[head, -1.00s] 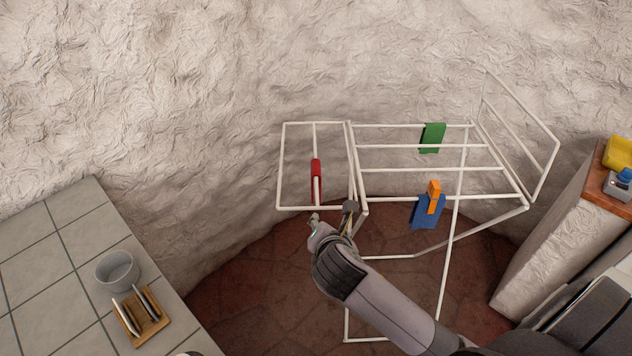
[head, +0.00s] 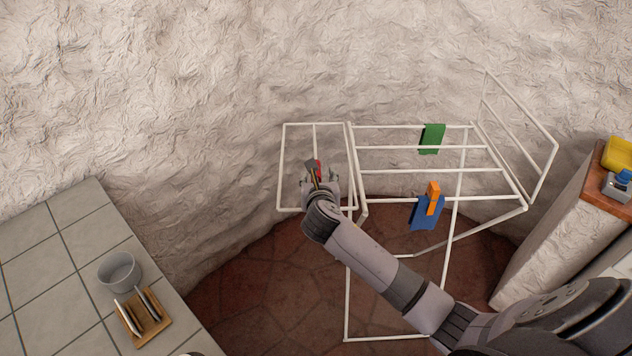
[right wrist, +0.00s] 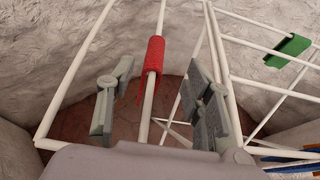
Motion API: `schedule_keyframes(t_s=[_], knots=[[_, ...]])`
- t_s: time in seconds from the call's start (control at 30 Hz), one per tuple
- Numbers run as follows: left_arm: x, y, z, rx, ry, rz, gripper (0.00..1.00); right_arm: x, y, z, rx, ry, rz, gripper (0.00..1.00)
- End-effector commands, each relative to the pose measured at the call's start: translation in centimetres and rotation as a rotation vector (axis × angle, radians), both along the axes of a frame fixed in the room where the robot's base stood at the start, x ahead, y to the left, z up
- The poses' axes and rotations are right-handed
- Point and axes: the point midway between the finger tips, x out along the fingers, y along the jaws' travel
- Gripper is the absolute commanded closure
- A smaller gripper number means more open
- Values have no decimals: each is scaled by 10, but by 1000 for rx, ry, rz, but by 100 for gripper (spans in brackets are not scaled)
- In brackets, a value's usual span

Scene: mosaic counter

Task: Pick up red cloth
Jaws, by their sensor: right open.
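The red cloth (right wrist: 154,55) hangs folded over a white bar of the drying rack (right wrist: 68,78), in the rack's left section. In the head view only a small part of the cloth (head: 319,166) shows, as my right gripper (head: 318,175) covers the rest. In the right wrist view my right gripper (right wrist: 155,105) is open, with one finger on each side of the bar. The cloth lies ahead of and between the fingers, with no contact visible. My left gripper is not in view.
A green cloth (head: 432,138) and a blue cloth (head: 426,216) with an orange clip (head: 433,190) hang on the rack's right section. A tiled counter (head: 62,257) at left holds a grey bowl (head: 118,271) and a wooden holder. A rough wall stands behind the rack.

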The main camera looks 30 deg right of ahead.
Motion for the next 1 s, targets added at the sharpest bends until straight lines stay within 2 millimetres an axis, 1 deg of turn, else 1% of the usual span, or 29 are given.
schedule_keyframes(t_s=[0.03,0.1,0.37,0.6,0.7,0.8,1.0], knots=[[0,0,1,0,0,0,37,6,-3,-2,1,0,-3,53],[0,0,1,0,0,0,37,11,-5,-5,2,-1,-1,53],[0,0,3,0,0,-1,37,23,-9,-11,2,0,-2,53],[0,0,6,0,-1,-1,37,48,-18,-27,3,1,-2,53],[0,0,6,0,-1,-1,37,55,-21,-30,3,0,-2,53],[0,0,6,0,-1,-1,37,59,-23,-31,3,-1,0,53],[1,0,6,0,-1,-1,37,59,-24,-32,2,-1,0,53]])
